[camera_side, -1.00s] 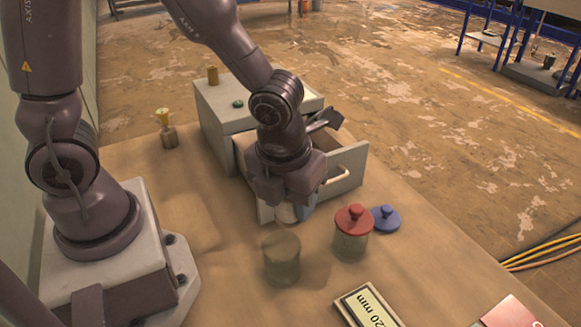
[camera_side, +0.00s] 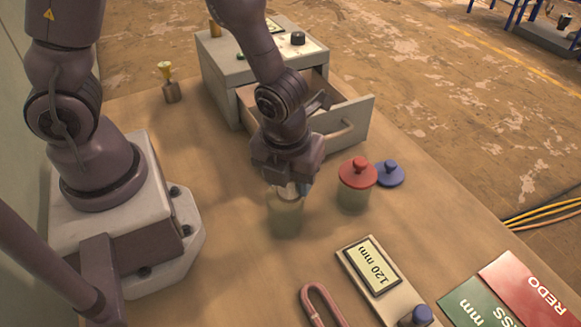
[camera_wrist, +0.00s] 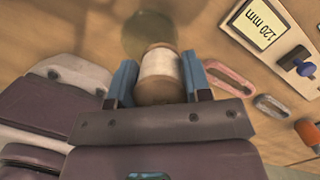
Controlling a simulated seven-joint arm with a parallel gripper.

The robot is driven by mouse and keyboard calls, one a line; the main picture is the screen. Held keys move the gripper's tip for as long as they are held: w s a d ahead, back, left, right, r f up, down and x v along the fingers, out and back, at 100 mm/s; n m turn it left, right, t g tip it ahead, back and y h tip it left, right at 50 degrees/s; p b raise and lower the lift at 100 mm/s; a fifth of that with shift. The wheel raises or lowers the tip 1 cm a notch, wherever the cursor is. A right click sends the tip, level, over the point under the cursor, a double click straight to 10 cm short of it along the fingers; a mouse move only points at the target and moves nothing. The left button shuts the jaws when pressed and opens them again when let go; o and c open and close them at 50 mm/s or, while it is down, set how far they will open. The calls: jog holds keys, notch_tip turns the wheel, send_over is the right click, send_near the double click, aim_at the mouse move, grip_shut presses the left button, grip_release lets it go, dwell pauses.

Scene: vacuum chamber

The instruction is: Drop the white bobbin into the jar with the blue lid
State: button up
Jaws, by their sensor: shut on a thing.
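The white bobbin (camera_wrist: 160,68) has a white winding and tan ends. My gripper (camera_side: 290,187) is shut on it, with a blue finger on each side in the wrist view (camera_wrist: 160,84). An open greenish glass jar (camera_side: 285,222) stands on the table directly below my gripper. Its round mouth shows partly behind the bobbin in the wrist view (camera_wrist: 146,30). The bobbin is at or just above the jar's rim; I cannot tell whether it is inside. The blue lid (camera_side: 389,176) lies on the table, off the jar.
A second jar with a red lid (camera_side: 357,174) stands close on the right. A grey cabinet with an open drawer (camera_side: 345,140) is behind my gripper. A 120 mm display (camera_side: 375,270), a pink link (camera_side: 322,307) and red and green cards (camera_side: 525,290) lie in front.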

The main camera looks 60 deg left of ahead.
jog(key=o, duration=1)
jog(key=shift+r, duration=0.1)
jog(key=r, duration=0.4)
jog(key=s+d+r, duration=0.1)
jog(key=r, duration=0.7)
jog(key=shift+s+d+r, duration=0.15)
jog(key=shift+s+r, duration=0.1)
jog(key=shift+r, duration=0.1)
